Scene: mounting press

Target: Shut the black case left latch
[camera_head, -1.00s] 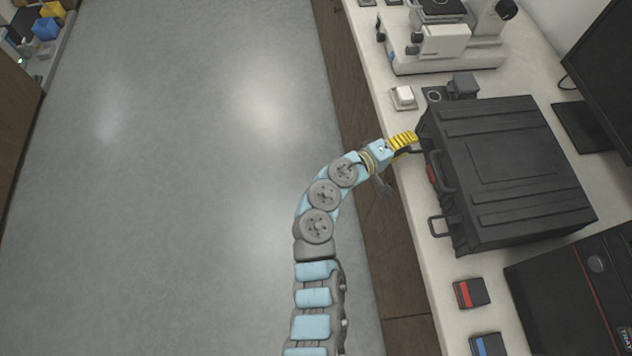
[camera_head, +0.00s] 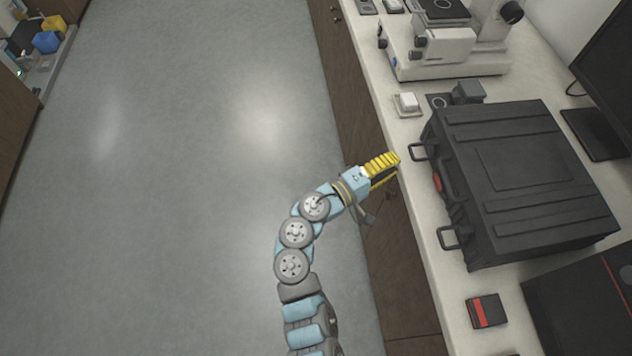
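The black case (camera_head: 535,175) lies on the white bench with its lid down. Its front side faces the aisle and carries a handle with a red part (camera_head: 437,183). Two dark loop-shaped latches stick out from that side. The far latch (camera_head: 419,151), at the upper end in the picture, is the left one seen from the aisle. The near latch (camera_head: 449,238) sticks out at the lower end. My gripper (camera_head: 396,166), with yellow ribbed fingers, is by the bench edge, left of the far latch and apart from it. It appears empty; its finger opening is unclear.
A microscope (camera_head: 450,45) and a small white-topped block (camera_head: 408,103) stand beyond the case. A red-and-black box (camera_head: 486,311) and a dark machine (camera_head: 585,300) are on the near side. A monitor (camera_head: 605,65) stands behind. The floor aisle (camera_head: 180,200) is clear.

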